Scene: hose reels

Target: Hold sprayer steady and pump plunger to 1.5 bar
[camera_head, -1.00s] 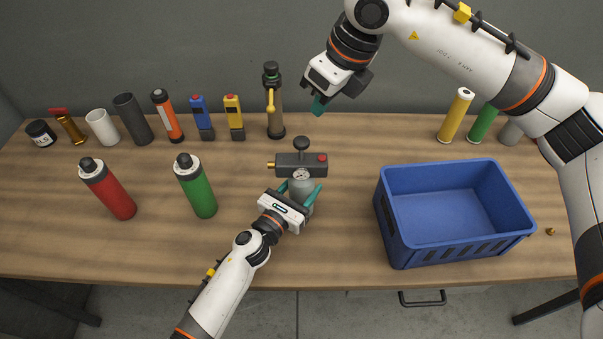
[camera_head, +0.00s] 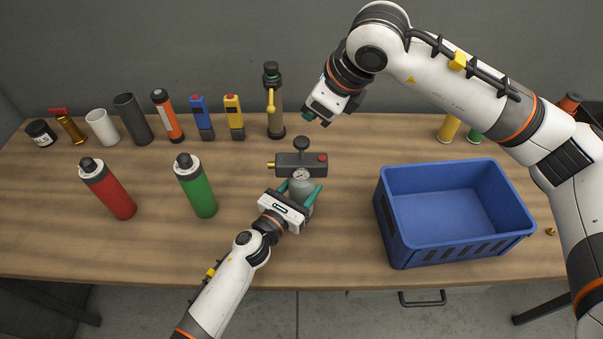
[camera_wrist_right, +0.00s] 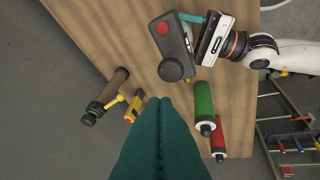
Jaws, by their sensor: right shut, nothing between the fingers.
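The sprayer (camera_head: 303,186) stands upright on the table, with a dark head, a round gauge, a red button, a brass nozzle at its left and a grey body. Its plunger (camera_head: 301,143) has a round black knob, raised above the head. The plunger knob also shows in the right wrist view (camera_wrist_right: 171,69). My left gripper (camera_head: 299,190) has its teal fingers on either side of the grey body, shut on it. My right gripper (camera_head: 310,117) is shut and empty, above and slightly behind the knob, apart from it. Its teal fingers (camera_wrist_right: 160,135) touch each other in the wrist view.
A blue crate (camera_head: 455,211) stands at the right. Green (camera_head: 196,187) and red (camera_head: 108,190) bottles stand at the left. A pump-like cylinder with a yellow handle (camera_head: 273,104) stands close behind the sprayer. Several tools and tubes line the back left.

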